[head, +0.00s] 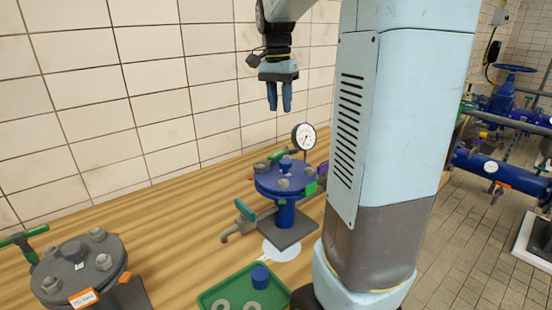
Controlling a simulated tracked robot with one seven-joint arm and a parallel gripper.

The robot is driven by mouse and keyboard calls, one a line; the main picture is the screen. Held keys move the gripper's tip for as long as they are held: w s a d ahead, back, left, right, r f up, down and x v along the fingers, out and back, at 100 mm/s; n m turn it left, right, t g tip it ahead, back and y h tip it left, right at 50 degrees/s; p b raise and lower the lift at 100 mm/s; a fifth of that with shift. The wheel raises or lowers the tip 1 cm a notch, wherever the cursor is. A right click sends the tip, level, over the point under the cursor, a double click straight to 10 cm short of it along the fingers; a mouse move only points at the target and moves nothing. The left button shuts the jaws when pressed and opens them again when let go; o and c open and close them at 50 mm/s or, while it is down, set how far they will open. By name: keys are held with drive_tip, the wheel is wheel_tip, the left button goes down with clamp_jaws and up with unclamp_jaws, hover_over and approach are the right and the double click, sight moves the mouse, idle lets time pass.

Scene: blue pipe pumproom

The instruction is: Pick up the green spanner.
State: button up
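I cannot tell for certain which green piece is the spanner. A slim green bar (277,155) lies on top of the blue flanged vessel (285,180), among its bolts; its ends are too small to make out. Another green-handled piece (30,233) shows at the far left, beside the grey flange, and looks like a valve lever. My gripper (280,108) hangs with its blue fingers pointing down, above and apart from the blue vessel. A gap shows between the fingers, with nothing in it.
A pressure gauge (304,137) stands up behind the blue vessel, and a tap with a teal handle (244,210) sticks out at its left. A green tray (213,294) with rings and a blue cylinder lies in front. My arm's column hides the right of the wooden bench (165,215).

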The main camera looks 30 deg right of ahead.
drive_tip(key=w+d, duration=0.1)
hover_over(283, 150)
drive_tip(key=shift+m, duration=0.4)
drive_tip(key=f, duration=0.9)
drive_tip(key=shift+w+d, duration=0.15)
drive_tip(key=shift+w, duration=0.2)
drive_tip(key=shift+s+f, duration=0.2)
drive_tip(key=shift+f, duration=1.15)
drive_tip(key=shift+s+f, duration=0.15)
drive_tip(key=shift+f, duration=1.15)
drive_tip(key=shift+c, duration=0.5)
clamp_jaws()
drive_tip(key=shift+a, duration=0.2)
